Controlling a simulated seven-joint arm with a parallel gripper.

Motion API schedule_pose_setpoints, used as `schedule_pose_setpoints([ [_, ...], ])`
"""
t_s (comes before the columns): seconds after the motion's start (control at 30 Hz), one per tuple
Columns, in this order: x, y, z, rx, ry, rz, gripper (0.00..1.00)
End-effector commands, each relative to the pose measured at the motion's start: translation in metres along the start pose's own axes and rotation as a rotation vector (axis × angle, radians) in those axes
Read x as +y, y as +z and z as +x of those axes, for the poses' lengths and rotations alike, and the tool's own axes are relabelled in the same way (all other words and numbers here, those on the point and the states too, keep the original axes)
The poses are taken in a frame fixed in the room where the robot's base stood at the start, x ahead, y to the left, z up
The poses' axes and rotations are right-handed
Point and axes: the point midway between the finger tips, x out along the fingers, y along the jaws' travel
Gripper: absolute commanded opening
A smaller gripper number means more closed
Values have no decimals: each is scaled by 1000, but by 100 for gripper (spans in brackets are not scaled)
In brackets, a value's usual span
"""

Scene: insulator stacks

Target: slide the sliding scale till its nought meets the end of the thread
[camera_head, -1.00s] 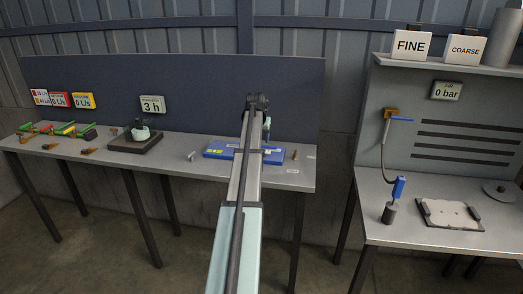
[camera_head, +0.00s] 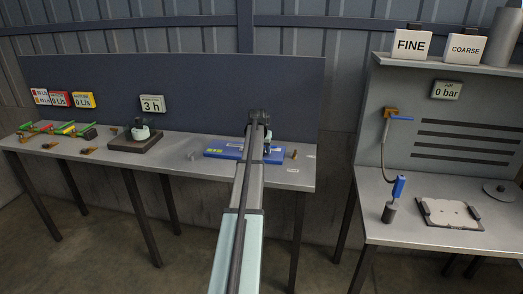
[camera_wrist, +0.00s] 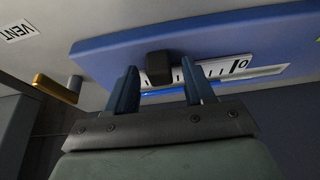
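A blue board (camera_head: 222,152) lies on the left bench, partly hidden behind my arm; it fills the upper part of the wrist view (camera_wrist: 110,48). On it is a white sliding scale (camera_wrist: 219,70) with black tick marks and a nought near its right end. A dark block-like knob (camera_wrist: 158,68) stands at the scale. A thin bright blue line (camera_wrist: 165,92), possibly the thread, runs beside the scale; its ends are unclear behind the fingers. My gripper (camera_wrist: 160,82) is open, with one finger on each side of the knob. I cannot tell whether either finger touches it.
A small brass-coloured peg (camera_head: 295,154) stands right of the board; a brass cylinder (camera_wrist: 56,88) shows in the wrist view near a VENT label (camera_wrist: 18,31). A dark stand (camera_head: 136,141) and several coloured fittings are farther left. The right bench (camera_head: 365,200) stands apart.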

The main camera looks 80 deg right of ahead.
Motion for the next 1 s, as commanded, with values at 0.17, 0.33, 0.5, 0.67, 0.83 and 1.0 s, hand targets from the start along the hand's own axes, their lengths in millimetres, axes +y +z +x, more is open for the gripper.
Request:
schedule_pose_setpoints([
  [0.17, 0, 0, 0, 0, 0, 0, 36],
  [0.33, 0, 0, 0, 0, 0, 0, 20],
  [0.5, 0, 0, 0, -1, 0, 0, 3],
  [0.67, 0, 0, 0, -1, 0, 0, 0],
  [0.83, 0, 0, 1, -2, 0, 0, 0],
  [1.0, 9, 1, 1, -2, 0, 1, 0],
])
